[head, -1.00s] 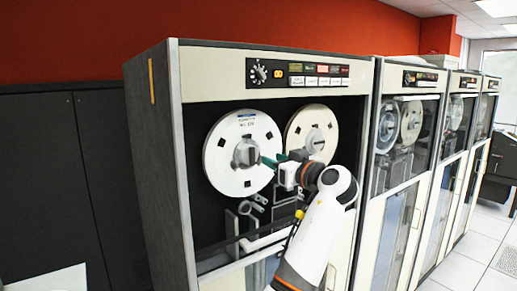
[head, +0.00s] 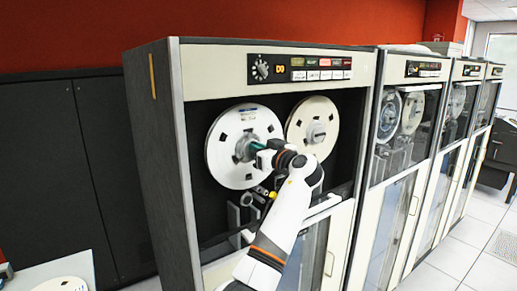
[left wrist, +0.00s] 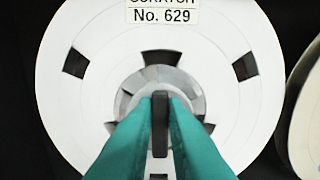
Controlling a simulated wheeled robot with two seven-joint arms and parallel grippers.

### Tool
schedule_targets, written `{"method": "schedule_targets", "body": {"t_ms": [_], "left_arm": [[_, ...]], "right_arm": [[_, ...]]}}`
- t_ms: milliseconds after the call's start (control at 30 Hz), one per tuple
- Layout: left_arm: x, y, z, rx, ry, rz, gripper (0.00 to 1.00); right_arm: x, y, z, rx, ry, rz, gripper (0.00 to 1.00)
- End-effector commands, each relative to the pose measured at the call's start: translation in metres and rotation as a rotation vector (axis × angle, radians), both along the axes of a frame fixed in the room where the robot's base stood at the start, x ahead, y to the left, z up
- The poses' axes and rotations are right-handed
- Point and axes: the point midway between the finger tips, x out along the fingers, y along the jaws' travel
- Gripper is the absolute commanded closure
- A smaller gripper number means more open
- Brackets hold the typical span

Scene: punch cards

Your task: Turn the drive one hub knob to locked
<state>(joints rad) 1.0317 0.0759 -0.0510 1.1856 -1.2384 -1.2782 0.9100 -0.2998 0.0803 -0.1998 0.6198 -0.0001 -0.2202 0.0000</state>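The first tape drive cabinet (head: 277,60) stands closest, with its reel bay open. Its left white reel (head: 228,167) has a grey hub, and the hub knob (left wrist: 160,125) shows in the left wrist view as a narrow dark upright bar at the hub's centre. My left gripper (head: 258,148) reaches the hub from the right. In the left wrist view its teal fingers (left wrist: 160,112) close on both sides of the bar, with no clear gap. The reel label reads No. 629. Any locked marking is not visible. My right gripper is not in view.
A second white reel (head: 313,130) sits just right of my gripper. A control panel (head: 300,68) with a dial and lit buttons is above. More drives (head: 410,120) stand to the right. A white surface with a disc (head: 60,275) is at lower left.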

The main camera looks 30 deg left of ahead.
Motion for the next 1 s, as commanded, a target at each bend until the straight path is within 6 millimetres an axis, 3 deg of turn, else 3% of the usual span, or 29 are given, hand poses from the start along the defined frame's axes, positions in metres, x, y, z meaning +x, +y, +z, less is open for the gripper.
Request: {"method": "schedule_targets", "body": {"t_ms": [467, 1000], "left_arm": [[0.001, -0.001, -0.001, 0.021, 0.049, 0.000, 1.00], [0.006, -0.003, -0.001, 0.190, 0.450, 0.000, 1.00]], "right_arm": [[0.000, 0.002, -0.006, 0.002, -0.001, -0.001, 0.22], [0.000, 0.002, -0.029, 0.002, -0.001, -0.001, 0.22]]}}
